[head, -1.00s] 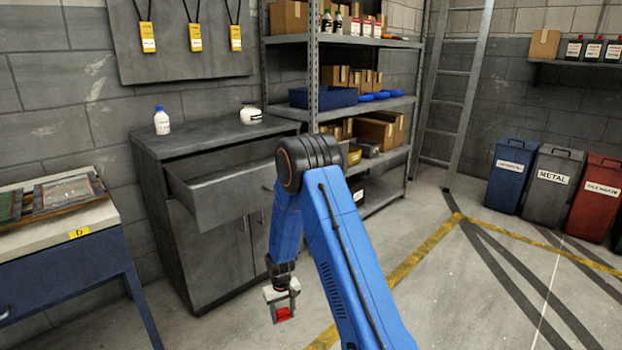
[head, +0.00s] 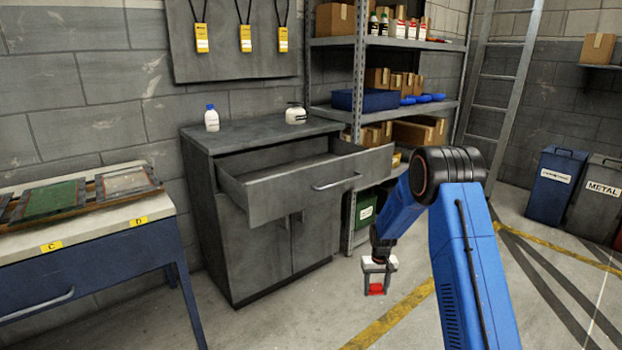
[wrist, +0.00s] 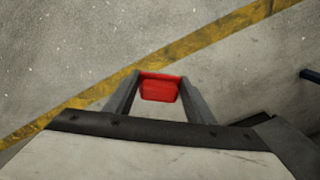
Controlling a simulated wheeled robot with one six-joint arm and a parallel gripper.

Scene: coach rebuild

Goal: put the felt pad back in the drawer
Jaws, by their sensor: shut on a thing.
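The felt pad (head: 376,289) is a small red block between my gripper's fingers. It also shows in the wrist view (wrist: 159,89), held between the fingertips above the floor. My gripper (head: 377,283) is shut on it and hangs low, in front and to the right of the grey cabinet. The drawer (head: 300,189) at the top of that cabinet is pulled open. Part of its inside shows, and that part looks empty; the front panel hides the rest.
The cabinet top (head: 255,134) holds a white bottle (head: 211,118) and a white jar (head: 296,114). A shelf unit (head: 357,70) stands behind. A workbench (head: 80,235) is at the left. Open floor lies between cabinet and arm.

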